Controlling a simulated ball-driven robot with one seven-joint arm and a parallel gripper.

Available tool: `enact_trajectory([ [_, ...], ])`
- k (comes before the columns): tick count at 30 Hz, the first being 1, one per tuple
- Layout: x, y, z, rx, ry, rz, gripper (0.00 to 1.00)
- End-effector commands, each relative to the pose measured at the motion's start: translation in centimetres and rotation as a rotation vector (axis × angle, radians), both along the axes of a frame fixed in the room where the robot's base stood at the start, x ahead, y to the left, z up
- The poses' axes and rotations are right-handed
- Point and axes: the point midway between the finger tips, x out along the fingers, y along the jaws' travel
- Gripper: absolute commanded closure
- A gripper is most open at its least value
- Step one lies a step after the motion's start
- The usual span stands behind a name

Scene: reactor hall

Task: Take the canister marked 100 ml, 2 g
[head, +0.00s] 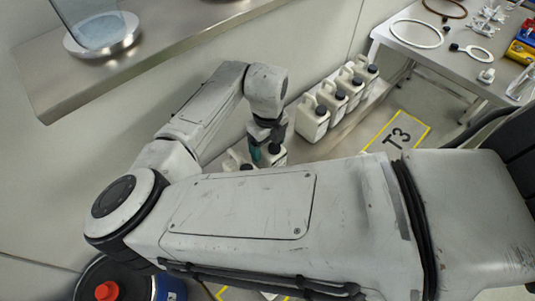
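Several white canisters with dark caps stand in a row along the wall, among them a near one (312,119) and the far one (366,71). More white canisters stand under my arm, one at my gripper (274,158) and another to its left (233,161), partly hidden by my forearm. No marking on any canister can be read here. My gripper (263,150) points down at the cap of the canister below it. I cannot tell whether its fingers touch the canister or are closed on it.
A metal shelf (185,40) with a glass vessel (97,28) on a round base is at upper left. A table (440,65) with rings, clamps and glassware stands at upper right. A drum with a red cap (107,291) is at lower left.

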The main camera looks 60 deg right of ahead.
Motion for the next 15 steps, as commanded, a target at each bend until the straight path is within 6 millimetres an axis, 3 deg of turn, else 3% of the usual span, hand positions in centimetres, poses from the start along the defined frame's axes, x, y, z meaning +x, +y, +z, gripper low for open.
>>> enact_trajectory([
  [2,0.01,0.00,0.02,0.000,0.000,0.000,0.27],
  [15,0.01,0.00,0.04,0.000,0.000,0.000,0.69],
])
